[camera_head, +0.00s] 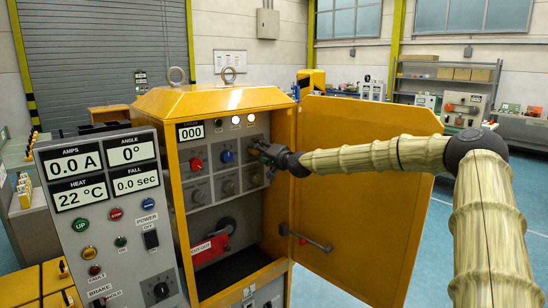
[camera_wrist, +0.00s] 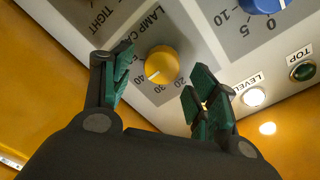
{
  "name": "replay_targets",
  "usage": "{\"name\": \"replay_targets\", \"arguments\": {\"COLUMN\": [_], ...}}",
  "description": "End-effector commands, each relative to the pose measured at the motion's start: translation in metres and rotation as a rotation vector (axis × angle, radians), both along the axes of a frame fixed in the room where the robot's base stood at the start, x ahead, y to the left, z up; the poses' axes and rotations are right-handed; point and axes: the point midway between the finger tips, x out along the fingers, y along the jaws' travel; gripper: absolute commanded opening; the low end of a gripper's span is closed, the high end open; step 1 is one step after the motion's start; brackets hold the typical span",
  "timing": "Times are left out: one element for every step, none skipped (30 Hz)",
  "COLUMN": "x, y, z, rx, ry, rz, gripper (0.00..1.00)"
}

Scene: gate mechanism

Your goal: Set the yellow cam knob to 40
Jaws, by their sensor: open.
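The yellow cam knob (camera_wrist: 163,62) shows in the wrist view on a grey panel marked LAMP CAM. Its white pointer mark is at the lower left, towards the printed 40; 30 and 20 lie further right around the dial. My gripper (camera_wrist: 160,70) is open, with one green-padded finger left of the knob and the other to its lower right. Gaps show between both fingers and the knob, and I cannot tell the depth. In the head view my gripper (camera_head: 262,149) is at the panel's upper right and hides the yellow knob.
The yellow cabinet (camera_head: 220,98) has its door (camera_head: 385,205) swung open at right, behind my arm. Blue (camera_head: 227,156) and red (camera_head: 196,163) knobs sit left of my gripper. A lit LEVEL lamp (camera_wrist: 253,97) and dark TOP lamp (camera_wrist: 302,71) lie beside the right finger.

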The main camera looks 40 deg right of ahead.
Motion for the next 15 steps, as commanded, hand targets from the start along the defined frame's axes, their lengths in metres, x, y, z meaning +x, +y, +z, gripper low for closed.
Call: {"name": "replay_targets", "arguments": {"x": [-0.006, -0.009, -0.013, -0.016, -0.019, -0.022, -0.025, -0.028, -0.031, -0.034, -0.037, -0.041, -0.044, -0.046, -0.049], "y": [0.0, 0.0, 0.0, 0.0, -0.001, -0.001, -0.001, -0.001, -0.001, -0.002, -0.002, -0.002, -0.002, -0.002, -0.003], "z": [0.001, 0.001, 0.001, 0.001, 0.001, 0.002, 0.002, 0.002, 0.002, 0.002, 0.002, 0.002, 0.002, 0.002, 0.003], "rx": [0.002, 0.002, 0.003, 0.003, 0.003, 0.002, 0.002, 0.001, 0.002, 0.003, 0.004, 0.004, 0.004, 0.003, 0.003], "ry": [-0.001, -0.001, -0.002, -0.001, -0.001, -0.001, -0.002, -0.001, -0.001, -0.001, -0.001, -0.001, -0.001, -0.001, -0.001], "rz": [0.0, 0.0, 0.001, 0.0, 0.0, 0.0, 0.0, 0.001, 0.0, 0.0, 0.0, 0.0, 0.0, 0.0, 0.0], "gripper": [0.59, 0.59, 0.59, 0.59, 0.59, 0.59, 0.59, 0.59, 0.59, 0.59, 0.59, 0.59, 0.59, 0.59, 0.59]}}
